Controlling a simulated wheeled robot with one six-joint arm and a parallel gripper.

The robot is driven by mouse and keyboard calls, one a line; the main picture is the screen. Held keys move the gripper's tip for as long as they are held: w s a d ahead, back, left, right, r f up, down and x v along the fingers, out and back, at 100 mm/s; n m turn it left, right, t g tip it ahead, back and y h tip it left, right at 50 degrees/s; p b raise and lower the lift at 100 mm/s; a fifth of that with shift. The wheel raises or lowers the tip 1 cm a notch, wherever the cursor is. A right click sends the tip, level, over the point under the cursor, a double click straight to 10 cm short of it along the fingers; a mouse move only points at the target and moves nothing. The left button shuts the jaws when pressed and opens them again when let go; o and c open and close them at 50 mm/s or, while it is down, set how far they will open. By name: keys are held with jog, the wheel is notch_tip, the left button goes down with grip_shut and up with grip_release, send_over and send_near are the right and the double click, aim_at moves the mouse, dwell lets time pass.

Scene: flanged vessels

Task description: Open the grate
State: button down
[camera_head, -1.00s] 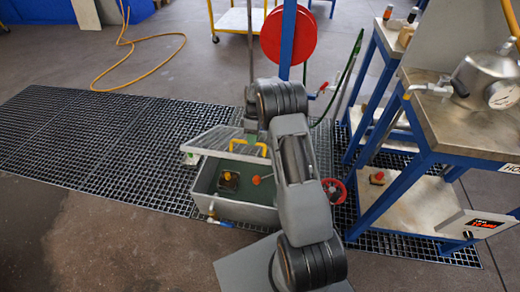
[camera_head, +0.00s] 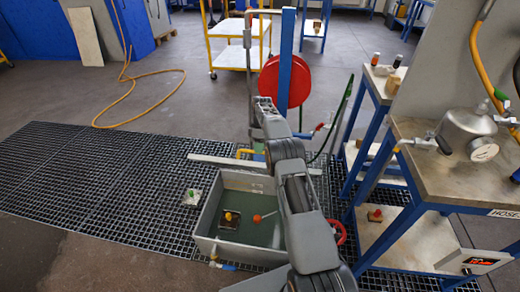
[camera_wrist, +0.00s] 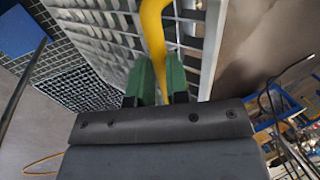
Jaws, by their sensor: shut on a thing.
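The grate is a pale grey lid (camera_head: 225,161) at the back of the grey tank (camera_head: 208,220). In the head view it stands nearly edge-on, raised clear of the tank's opening. In the wrist view its slatted face (camera_wrist: 113,40) fills the upper middle. Its yellow handle (camera_wrist: 153,32) runs down between the green fingers of my gripper (camera_wrist: 157,72), which is shut on it. In the head view part of the handle (camera_head: 245,152) shows left of my arm. My arm hides part of the grate and the tank's right side.
The open tank holds greenish liquid, a yellow-knobbed block (camera_head: 230,219) and an orange ball (camera_head: 257,219). A green-knobbed block (camera_head: 191,198) sits on the floor grating left of it. A blue post (camera_head: 287,60) with a red reel (camera_head: 270,82) stands behind; a blue-legged bench (camera_head: 425,130) stands right.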

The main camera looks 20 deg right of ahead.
jog(key=shift+w+d+f, duration=0.25)
jog(key=shift+d+f, duration=0.05)
jog(key=shift+f, duration=0.3)
jog(key=shift+d+f, duration=0.1)
jog(key=c, duration=1.5)
grip_release()
jog(key=shift+w+f, duration=0.1)
jog(key=shift+f, duration=0.1)
jog(key=shift+o, duration=1)
jog(key=shift+w+d+f, duration=0.1)
jog(key=shift+w+f, duration=0.15)
jog(key=shift+o, duration=1)
jog(key=shift+r, duration=0.4)
jog(key=shift+w+a+r, duration=0.1)
jog(key=shift+a, duration=0.1)
